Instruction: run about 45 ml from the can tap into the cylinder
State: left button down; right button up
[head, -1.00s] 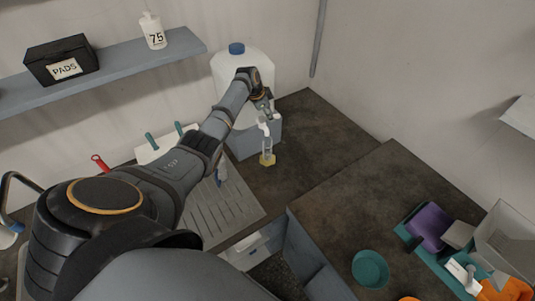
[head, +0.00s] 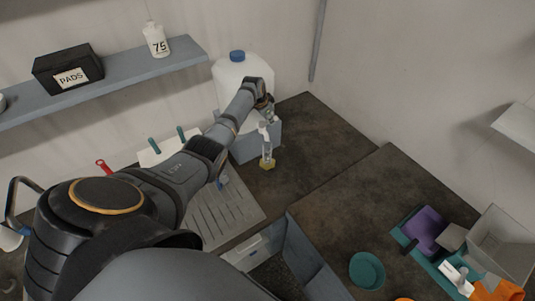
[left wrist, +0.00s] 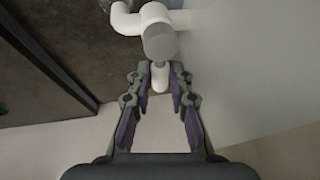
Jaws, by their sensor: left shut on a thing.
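The white can (head: 230,85) with a blue cap stands on a blue-grey block (head: 245,149) at the back of the counter. Its white tap (head: 263,128) sticks out at the front right, over the slim clear cylinder (head: 267,151) with a yellow base. The cylinder stands upright on the dark counter; its liquid level is too small to read. My left gripper (head: 269,108) is at the tap, above the cylinder. In the left wrist view its fingers (left wrist: 159,80) are shut on the small white tap lever (left wrist: 160,78), below the tap's round grey end. My right gripper is out of view.
A grooved drainboard (head: 225,210) lies left of the cylinder. A shelf (head: 120,82) holds a black PADS box (head: 68,75) and a bottle marked 75 (head: 156,40). A teal bowl (head: 367,270) and a teal tray (head: 408,238) are at right. The counter right of the cylinder is clear.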

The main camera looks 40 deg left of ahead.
pick_arm(q)
jog(key=shift+s+f, duration=0.15)
jog(key=shift+f, duration=0.1)
jog(key=shift+p, duration=0.65)
dwell(0.6)
dwell(0.4)
jog(key=c, duration=1.1)
grip_release()
jog(key=shift+a+r, duration=0.1)
jog(key=shift+a, duration=0.1)
jog(key=shift+c, duration=0.2)
